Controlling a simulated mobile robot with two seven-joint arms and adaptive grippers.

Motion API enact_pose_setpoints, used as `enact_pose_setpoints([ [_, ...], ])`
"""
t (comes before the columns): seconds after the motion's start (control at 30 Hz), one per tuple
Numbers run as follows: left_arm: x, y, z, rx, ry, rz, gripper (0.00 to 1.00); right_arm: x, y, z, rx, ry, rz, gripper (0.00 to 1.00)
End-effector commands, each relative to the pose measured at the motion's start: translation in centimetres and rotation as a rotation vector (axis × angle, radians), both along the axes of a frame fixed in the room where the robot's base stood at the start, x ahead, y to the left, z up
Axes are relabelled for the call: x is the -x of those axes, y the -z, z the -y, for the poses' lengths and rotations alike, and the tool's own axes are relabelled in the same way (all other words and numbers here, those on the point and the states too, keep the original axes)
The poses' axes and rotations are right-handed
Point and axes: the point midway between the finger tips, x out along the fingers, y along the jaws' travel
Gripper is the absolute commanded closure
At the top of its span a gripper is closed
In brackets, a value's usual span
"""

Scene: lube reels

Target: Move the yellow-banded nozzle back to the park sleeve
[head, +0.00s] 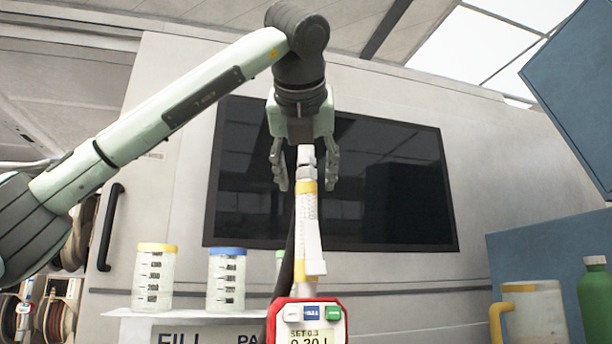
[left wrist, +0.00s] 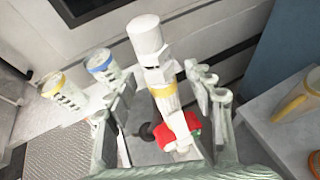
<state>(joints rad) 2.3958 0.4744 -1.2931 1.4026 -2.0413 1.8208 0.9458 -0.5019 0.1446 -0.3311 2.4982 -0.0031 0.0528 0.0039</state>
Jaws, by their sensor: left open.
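The yellow-banded nozzle (head: 307,225) stands upright in the head view, with a pale tip, a yellow band and a red-framed display body (head: 307,319) at its lower end. My left gripper (head: 306,183) points down from above, open, with one finger on each side of the nozzle's upper part. In the left wrist view the nozzle (left wrist: 163,90) rises between the spread fingers of the left gripper (left wrist: 164,88). Gaps show on both sides, and I see no clear grip. I cannot make out the park sleeve. My right gripper is out of view.
Jars with yellow (head: 155,277) and blue (head: 227,279) lids stand on a white ledge left of the nozzle; a green-lidded one is partly hidden behind it. A yellow-handled jug (head: 535,310) and green bottle (head: 596,300) stand at right. A dark panel (head: 390,185) is behind.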

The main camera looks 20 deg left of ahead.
Motion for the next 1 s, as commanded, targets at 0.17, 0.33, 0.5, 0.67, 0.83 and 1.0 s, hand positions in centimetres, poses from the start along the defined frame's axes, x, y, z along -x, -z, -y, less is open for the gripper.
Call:
enact_pose_setpoints([
  [0.17,2.5,-1.3,0.8,-0.001,0.003,0.005,0.47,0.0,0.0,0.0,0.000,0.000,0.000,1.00],
  [0.33,5.9,-2.7,1.6,-0.001,0.002,0.006,0.47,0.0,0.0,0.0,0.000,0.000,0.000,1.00],
  [0.5,8.7,-4.0,2.4,-0.001,0.002,0.006,0.47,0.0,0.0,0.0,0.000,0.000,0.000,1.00],
  [0.67,10.1,-4.5,2.7,0.001,0.000,0.005,0.47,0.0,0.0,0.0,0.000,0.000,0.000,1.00],
  [0.83,10.5,-4.7,2.8,0.000,0.001,0.003,0.47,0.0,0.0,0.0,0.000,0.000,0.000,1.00],
  [1.0,10.4,-4.7,2.8,0.000,0.001,0.003,0.47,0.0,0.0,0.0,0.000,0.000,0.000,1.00],
])
